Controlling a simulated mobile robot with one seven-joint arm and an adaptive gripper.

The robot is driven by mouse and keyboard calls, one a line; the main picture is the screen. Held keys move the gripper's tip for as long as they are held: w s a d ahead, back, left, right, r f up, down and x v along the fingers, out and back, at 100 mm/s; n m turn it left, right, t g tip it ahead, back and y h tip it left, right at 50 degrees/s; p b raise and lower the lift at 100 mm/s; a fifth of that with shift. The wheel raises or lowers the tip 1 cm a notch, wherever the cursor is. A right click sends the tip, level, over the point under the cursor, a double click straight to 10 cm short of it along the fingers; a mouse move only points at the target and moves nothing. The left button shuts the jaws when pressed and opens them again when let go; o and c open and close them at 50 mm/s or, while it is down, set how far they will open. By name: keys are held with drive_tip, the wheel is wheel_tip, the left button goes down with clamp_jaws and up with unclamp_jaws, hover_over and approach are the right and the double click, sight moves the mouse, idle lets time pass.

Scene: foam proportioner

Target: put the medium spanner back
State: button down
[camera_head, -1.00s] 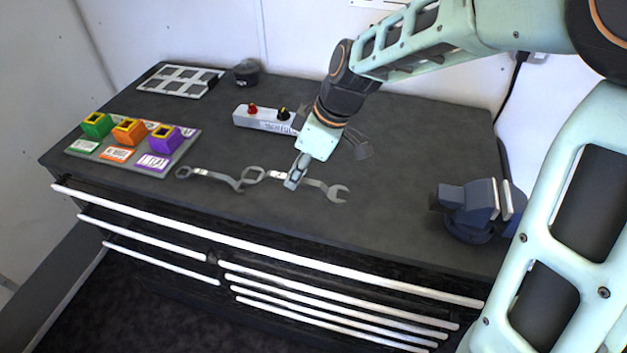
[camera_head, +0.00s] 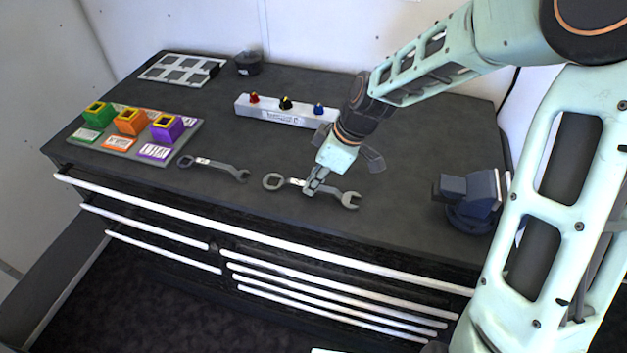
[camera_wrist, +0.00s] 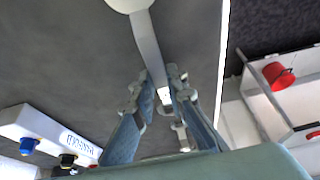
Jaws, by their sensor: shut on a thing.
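My gripper (camera_head: 314,190) is shut on the handle of the medium spanner (camera_head: 293,182), a grey spanner with a ring end at left and an open jaw at right. It lies roughly level at or just above the bench top; I cannot tell whether it touches. In the wrist view my gripper (camera_wrist: 165,88) has its fingers closed around the handle (camera_wrist: 148,45), and a rounded head shows at the top edge. A second, somewhat shorter-looking spanner (camera_head: 217,165) lies on the bench to the left, with a gap between the two.
The dark bench top (camera_head: 240,215) is clear around the spanners. A board with green, orange and purple blocks (camera_head: 167,127) stands at left. A white knob box (camera_head: 285,111), a slotted white frame (camera_head: 182,69) and a black round item (camera_head: 248,63) are behind. A blue vice (camera_head: 469,198) stands at right.

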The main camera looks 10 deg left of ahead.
drive_tip(key=c, duration=1.9)
unclamp_jaws()
drive_tip(key=shift+c, duration=0.2)
drive_tip(key=v, duration=1.2)
drive_tip(key=shift+r, duration=0.1)
